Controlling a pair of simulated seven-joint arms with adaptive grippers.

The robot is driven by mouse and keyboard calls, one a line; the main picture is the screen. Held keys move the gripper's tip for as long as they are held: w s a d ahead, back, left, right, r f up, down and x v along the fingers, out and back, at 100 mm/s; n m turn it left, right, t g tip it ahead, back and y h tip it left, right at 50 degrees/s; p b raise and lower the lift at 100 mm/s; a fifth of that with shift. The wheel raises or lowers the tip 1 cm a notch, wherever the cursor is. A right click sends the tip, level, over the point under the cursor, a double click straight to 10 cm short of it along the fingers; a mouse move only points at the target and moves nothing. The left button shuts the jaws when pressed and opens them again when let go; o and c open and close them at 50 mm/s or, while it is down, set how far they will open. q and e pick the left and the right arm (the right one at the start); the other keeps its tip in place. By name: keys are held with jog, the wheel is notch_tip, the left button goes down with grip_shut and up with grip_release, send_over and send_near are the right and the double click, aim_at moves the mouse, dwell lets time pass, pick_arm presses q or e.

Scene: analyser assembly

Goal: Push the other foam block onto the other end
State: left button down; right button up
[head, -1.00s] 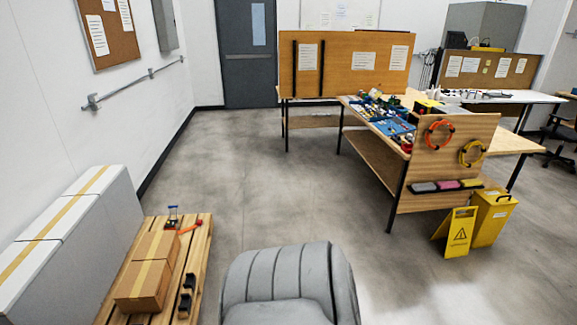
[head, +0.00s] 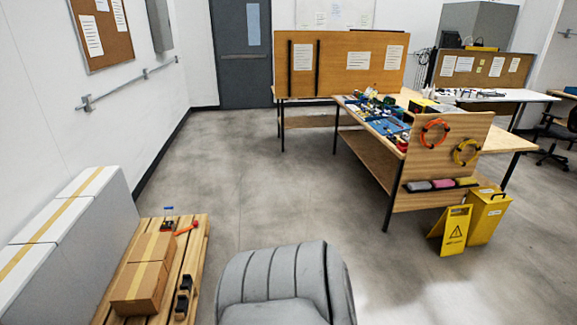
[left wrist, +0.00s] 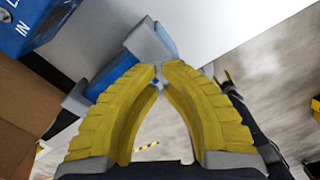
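Neither gripper shows in the head view. In the left wrist view the yellow fingers of my left gripper (left wrist: 160,70) come together at the tips, and I cannot make out anything held. Just beyond the tips is a blue body (left wrist: 110,77) with a grey block (left wrist: 149,40) at its upper end. Another grey piece (left wrist: 75,98) is at its lower left; I cannot tell whether these grey pieces are foam. In the head view two small black pieces lie on the wooden pallet (head: 199,245): a nearer one (head: 181,304) and a farther one (head: 186,283).
A taped cardboard box (head: 140,287) sits on the pallet, with an orange item (head: 187,228) behind it. Tall white boxes (head: 75,235) stand left of the pallet. A workbench (head: 375,155) and yellow sign (head: 456,230) are right. The middle floor is clear.

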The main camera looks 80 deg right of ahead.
pick_arm(q)
jog(key=shift+f, duration=1.7)
dwell(1.8)
dwell(0.3)
jog(key=shift+r, duration=3)
